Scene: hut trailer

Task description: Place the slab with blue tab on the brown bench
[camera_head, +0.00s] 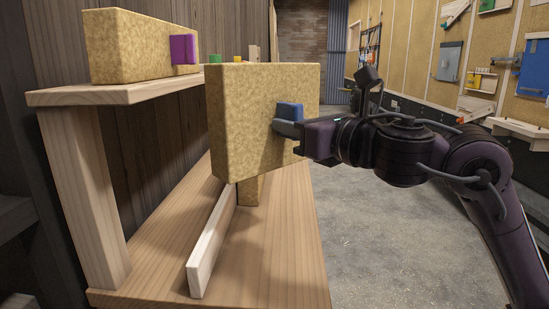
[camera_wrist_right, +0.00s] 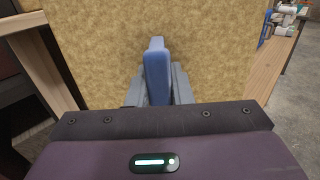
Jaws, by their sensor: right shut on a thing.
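The slab with the blue tab (camera_head: 245,118) is a large tan speckled board, upright, above the brown wooden bench (camera_head: 292,250). Its blue tab (camera_head: 290,111) is between the fingers of my right gripper (camera_head: 288,126), which is shut on it. In the right wrist view the blue tab (camera_wrist_right: 157,72) stands between the grey fingers and the slab (camera_wrist_right: 215,45) fills the background. The slab hides part of the bench. Its lower edge looks clear of the bench top. My left gripper is not in view.
A raised wooden shelf (camera_head: 120,94) at left holds another tan slab with a purple tab (camera_head: 130,47). A pale upright strip (camera_head: 213,238) runs along the bench. A tan block (camera_head: 250,190) shows below the held slab. Open grey floor (camera_head: 380,235) lies to the right.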

